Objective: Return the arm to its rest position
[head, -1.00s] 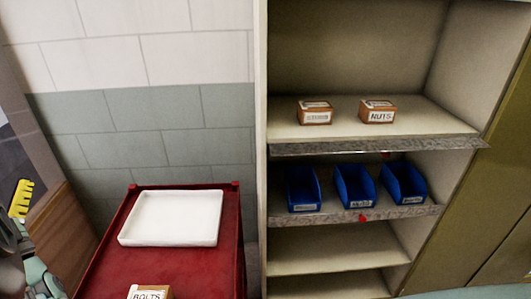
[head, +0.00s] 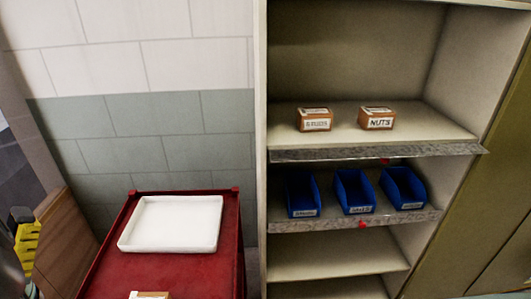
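My arm shows only in part at the lower left edge of the head view. I see nothing held in the visible part.
A white tray (head: 172,223) and a partly cut-off carton (head: 150,295) are on the cart. The shelf unit (head: 372,153) at right holds two cartons, one labelled NUTS (head: 377,118), above three blue bins (head: 353,191). A brown panel (head: 62,240) stands beside the arm.

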